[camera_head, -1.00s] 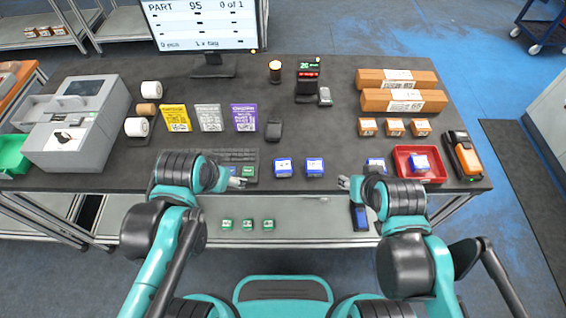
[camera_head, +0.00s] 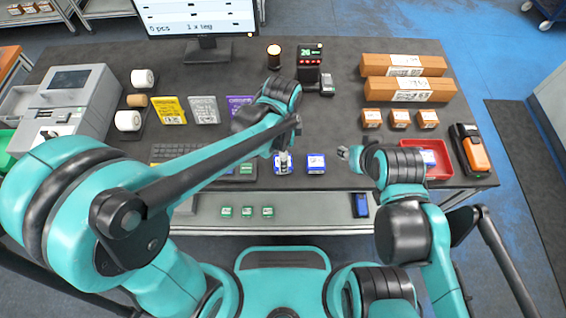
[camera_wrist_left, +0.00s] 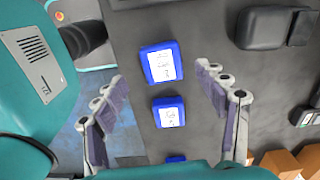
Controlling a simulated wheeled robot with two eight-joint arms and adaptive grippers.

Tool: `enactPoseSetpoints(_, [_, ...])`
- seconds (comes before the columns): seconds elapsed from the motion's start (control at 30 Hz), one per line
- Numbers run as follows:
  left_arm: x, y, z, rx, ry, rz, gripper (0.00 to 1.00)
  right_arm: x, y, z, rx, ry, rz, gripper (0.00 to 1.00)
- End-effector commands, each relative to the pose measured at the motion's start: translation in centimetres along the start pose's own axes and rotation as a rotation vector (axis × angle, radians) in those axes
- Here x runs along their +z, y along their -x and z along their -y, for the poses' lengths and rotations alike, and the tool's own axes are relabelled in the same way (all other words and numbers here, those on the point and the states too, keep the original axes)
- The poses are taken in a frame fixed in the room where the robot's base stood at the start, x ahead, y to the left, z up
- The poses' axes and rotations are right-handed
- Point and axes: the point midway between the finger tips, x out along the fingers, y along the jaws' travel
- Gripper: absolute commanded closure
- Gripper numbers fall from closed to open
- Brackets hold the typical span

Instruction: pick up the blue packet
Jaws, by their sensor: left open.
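Several blue packets with white labels are here. The leftmost blue packet (camera_head: 277,168) lies on the table under my left gripper (camera_head: 283,156), which partly covers it; it also shows in the left wrist view (camera_wrist_left: 161,62). A second blue packet (camera_head: 316,163) lies to its right and shows in the wrist view (camera_wrist_left: 168,111). A third blue packet (camera_wrist_left: 176,159) is cut off by my gripper's body there. My left gripper is open and empty, its fingers (camera_wrist_left: 158,88) spread on either side of the packets. My right gripper (camera_head: 343,152) hovers right of the second packet; its jaw opening is unclear.
A red tray (camera_head: 445,172) with a blue packet in it is partly behind my right arm. An orange and black device (camera_head: 470,150) stands at the right. Small orange boxes (camera_head: 400,118) lie behind. A dark object (camera_wrist_left: 270,27) lies near the packets.

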Motion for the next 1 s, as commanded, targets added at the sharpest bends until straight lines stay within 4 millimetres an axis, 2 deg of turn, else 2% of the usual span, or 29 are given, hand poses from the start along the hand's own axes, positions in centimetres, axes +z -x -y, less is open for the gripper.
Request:
enactPoseSetpoints(0.23, [0.1,-4.0,0.3,-0.001,0.002,0.000,0.28,1.2,-1.6,0.0,0.000,0.000,0.000,0.60])
enactPoseSetpoints(0.3, [0.1,-4.5,0.3,-0.001,0.002,0.000,0.28,1.2,-1.8,0.0,0.000,0.000,0.000,0.60])
enactPoseSetpoints(0.5, [0.1,-4.4,0.3,-0.001,0.002,-0.001,0.28,1.1,-1.6,0.0,0.000,0.000,0.000,0.60])
enactPoseSetpoints(0.57, [0.1,-4.4,0.3,-0.001,0.002,-0.001,0.41,1.1,-1.6,0.0,0.000,0.000,0.000,0.60])
enactPoseSetpoints(0.73, [0.1,-4.4,0.3,-0.001,0.002,-0.001,0.86,1.1,-1.6,0.0,0.000,0.000,0.000,0.60])
enactPoseSetpoints(1.0, [0.1,-4.3,0.3,-0.001,0.002,-0.001,0.86,1.1,-1.6,0.0,0.000,0.000,0.000,0.60])
